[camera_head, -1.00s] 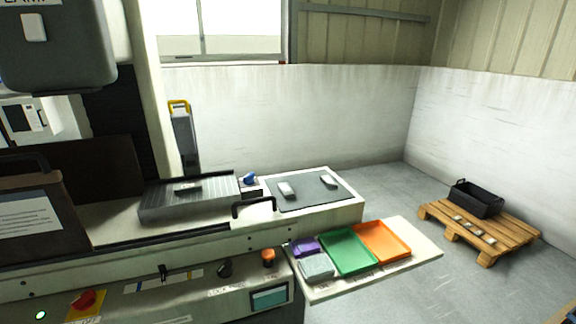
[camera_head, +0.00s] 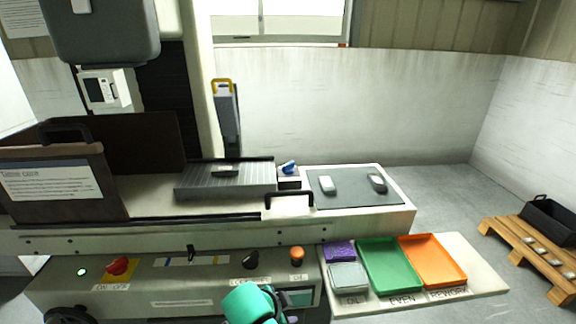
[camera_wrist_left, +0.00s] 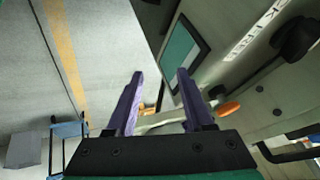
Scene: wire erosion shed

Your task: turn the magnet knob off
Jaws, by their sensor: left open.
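The front panel of the machine carries a red knob (camera_head: 118,266) on a yellow plate labelled ON OFF, with a green light at its left. A black knob (camera_head: 251,260) sits further right, its label too small to read surely. I cannot tell which one is the magnet knob. The grey ribbed plate (camera_head: 190,192) lies on the machine bed. My left gripper (camera_head: 252,304) shows as teal at the bottom edge, in front of the panel below the black knob. In the left wrist view its purple fingers (camera_wrist_left: 160,76) are open and empty; the black knob (camera_wrist_left: 297,38) is at upper right, apart from them.
An orange button (camera_head: 297,253) and a small screen (camera_head: 300,298) are near the gripper. A short black lever (camera_head: 190,253) stands on the panel. Green (camera_head: 388,264) and orange (camera_head: 433,261) trays lie at right. A blue item (camera_head: 288,167) sits beside the ribbed plate.

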